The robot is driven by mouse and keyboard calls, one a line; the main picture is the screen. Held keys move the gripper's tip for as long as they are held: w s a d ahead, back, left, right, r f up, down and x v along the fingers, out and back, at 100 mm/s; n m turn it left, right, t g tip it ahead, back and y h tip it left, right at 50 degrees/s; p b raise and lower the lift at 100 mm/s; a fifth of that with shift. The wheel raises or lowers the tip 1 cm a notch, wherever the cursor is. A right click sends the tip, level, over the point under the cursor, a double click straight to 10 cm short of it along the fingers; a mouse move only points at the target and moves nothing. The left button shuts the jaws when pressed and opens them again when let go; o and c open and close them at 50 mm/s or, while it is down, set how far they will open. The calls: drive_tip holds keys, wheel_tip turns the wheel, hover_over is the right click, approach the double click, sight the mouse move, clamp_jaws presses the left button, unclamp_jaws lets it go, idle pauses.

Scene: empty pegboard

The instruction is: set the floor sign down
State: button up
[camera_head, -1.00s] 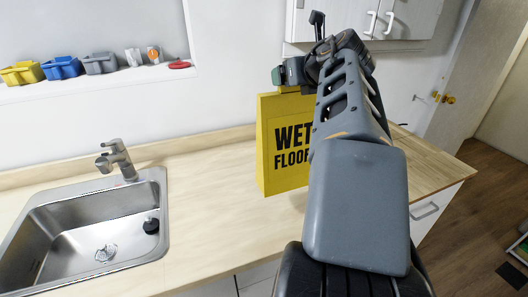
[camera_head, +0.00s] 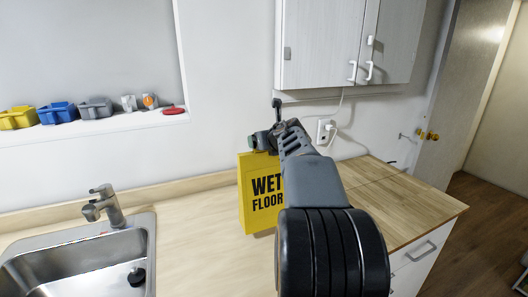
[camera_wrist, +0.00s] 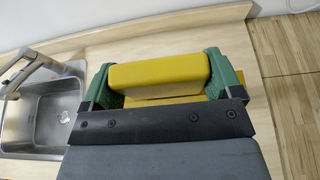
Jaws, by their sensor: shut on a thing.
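The floor sign (camera_head: 257,205) is yellow with black "WET FLOOR" lettering. In the head view it is upright over the wooden counter, partly hidden behind my arm. My gripper (camera_wrist: 165,78) is shut on the top of the sign (camera_wrist: 158,74), with a green finger at each end of its yellow upper edge in the wrist view. In the head view my gripper (camera_head: 268,142) is mostly hidden by my arm. I cannot tell whether the sign's bottom edge touches the counter.
The counter (camera_head: 190,230) is clear left of the sign. A steel sink (camera_head: 75,270) with a faucet (camera_head: 104,205) is further left. A butcher-block section (camera_head: 400,205) lies to the right. A white cupboard (camera_head: 340,45) hangs above. Several small bins stand on the ledge (camera_head: 100,127).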

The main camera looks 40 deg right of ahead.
drive_tip(key=f, duration=0.2)
drive_tip(key=shift+w+d+f+b, duration=0.1)
drive_tip(key=shift+w+f+b, duration=0.2)
drive_tip(key=shift+w+b, duration=0.1)
drive_tip(key=shift+s+f, duration=0.1)
drive_tip(key=shift+f, duration=0.45)
drive_tip(key=shift+f+b, duration=0.2)
drive_tip(key=shift+b, duration=0.1)
drive_tip(key=o, duration=1.2)
